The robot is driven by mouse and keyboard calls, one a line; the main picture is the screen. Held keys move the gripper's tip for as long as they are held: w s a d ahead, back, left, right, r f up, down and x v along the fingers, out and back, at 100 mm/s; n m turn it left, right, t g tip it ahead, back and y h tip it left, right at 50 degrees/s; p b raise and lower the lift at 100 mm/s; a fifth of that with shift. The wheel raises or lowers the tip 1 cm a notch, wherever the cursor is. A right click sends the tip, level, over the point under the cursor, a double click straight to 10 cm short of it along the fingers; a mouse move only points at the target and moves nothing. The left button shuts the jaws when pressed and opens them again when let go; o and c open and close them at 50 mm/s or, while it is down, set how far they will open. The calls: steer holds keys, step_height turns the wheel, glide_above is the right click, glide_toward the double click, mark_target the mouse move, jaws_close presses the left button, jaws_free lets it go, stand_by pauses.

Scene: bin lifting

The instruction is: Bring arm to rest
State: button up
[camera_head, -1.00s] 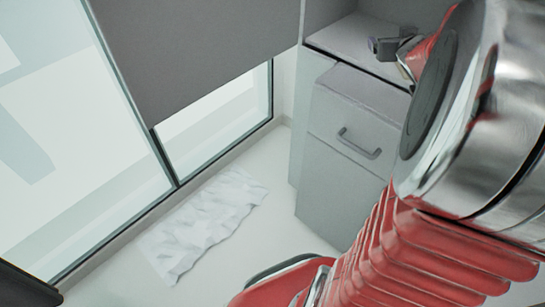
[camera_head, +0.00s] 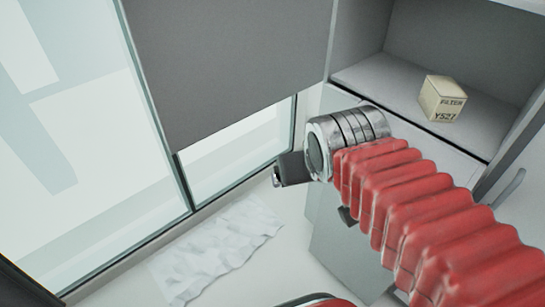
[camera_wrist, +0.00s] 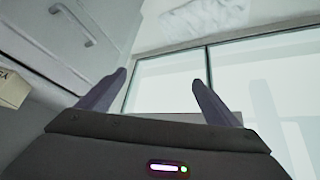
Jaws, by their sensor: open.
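My gripper (camera_wrist: 160,78) is open and empty in the wrist view, its two dark fingers spread apart with nothing between them. In the head view my red ribbed arm reaches in from the lower right. It ends in a silver ringed joint in front of the grey cabinet (camera_head: 340,235). A dark part sticks out left of that joint, and the fingers are mostly hidden there.
A crumpled white sheet (camera_head: 215,255) lies on the floor beside the glass wall (camera_head: 80,130).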

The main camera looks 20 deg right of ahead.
steer(key=s+a+f+n+y, duration=0.1)
steer(key=s+a, duration=0.3)
steer(key=shift+a+f+g, duration=0.25)
steer(key=shift+g, duration=0.15)
